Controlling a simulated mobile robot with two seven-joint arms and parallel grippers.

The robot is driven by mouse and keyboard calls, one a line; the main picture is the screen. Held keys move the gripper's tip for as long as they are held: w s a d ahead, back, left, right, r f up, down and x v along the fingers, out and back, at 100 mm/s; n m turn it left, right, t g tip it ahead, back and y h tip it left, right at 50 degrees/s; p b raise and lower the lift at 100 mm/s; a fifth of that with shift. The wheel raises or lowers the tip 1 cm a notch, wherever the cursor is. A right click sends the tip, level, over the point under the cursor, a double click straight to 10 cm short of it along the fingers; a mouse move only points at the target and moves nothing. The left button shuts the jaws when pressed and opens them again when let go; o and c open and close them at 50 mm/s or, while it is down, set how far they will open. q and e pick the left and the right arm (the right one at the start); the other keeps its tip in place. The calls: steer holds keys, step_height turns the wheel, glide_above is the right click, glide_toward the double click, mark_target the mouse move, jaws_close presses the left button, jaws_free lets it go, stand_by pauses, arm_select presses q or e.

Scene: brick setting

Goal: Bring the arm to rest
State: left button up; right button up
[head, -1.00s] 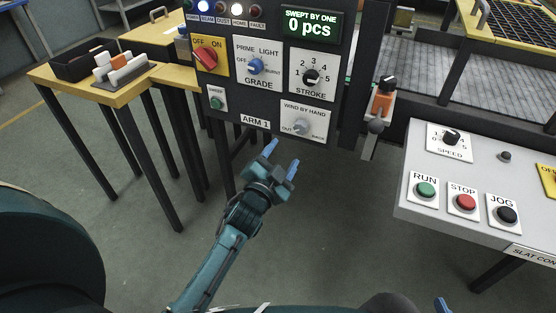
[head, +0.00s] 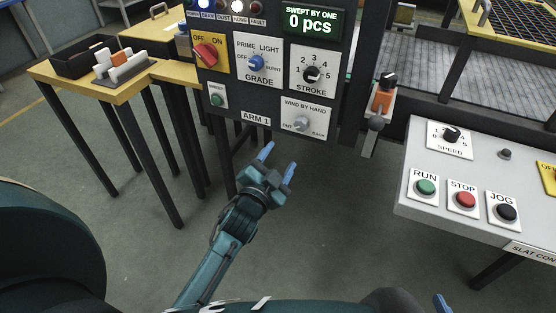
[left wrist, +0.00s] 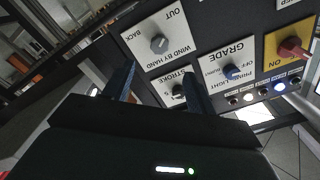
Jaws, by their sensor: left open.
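My left gripper (head: 278,164) is open and empty in the head view, with its two blue fingertips apart. It is in the air below the ARM 1 control panel (head: 270,90), under the WIND BY HAND knob (head: 301,124), and touches nothing that I can see. In the left wrist view its dark fingers (left wrist: 157,84) point towards the panel, where the WIND BY HAND knob (left wrist: 159,45) shows with a gap around it. Only a blue fingertip (head: 441,302) of my right gripper shows at the bottom edge of the head view.
A grey console (head: 425,213) with RUN, STOP and JOG buttons stands at the right. A yellow table (head: 115,92) holding a dark tray (head: 72,66) and a rack of blocks (head: 120,68) stands at the left. The grey floor (head: 330,230) between them is clear.

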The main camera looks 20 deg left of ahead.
arm_select(q)
steer(key=s+d+f+n+g+h, duration=0.1)
steer(key=s+d+n+g+h, duration=0.15)
steer(key=s, duration=0.85)
steer(key=s+d+n+g+h, duration=0.1)
steer(key=s+d+n+g, duration=0.2)
steer(key=s, duration=0.8)
step_height(320, 180, up, 4)
steer(key=g+p, duration=0.2)
steer(key=p, duration=1.3)
steer(key=shift+w+a+y+p, duration=0.1)
steer(key=shift+w+y+p, duration=0.05)
steer(key=shift+y+p, duration=0.2)
arm_select(e)
step_height(320, 180, up, 4)
steer(key=g+h, duration=0.1)
steer(key=g, duration=0.2)
steer(key=shift+d+r+n, duration=0.1)
steer(key=shift+n, duration=0.3)
arm_select(q)
steer(key=shift+f, duration=0.2)
steer(key=shift+o, duration=0.3)
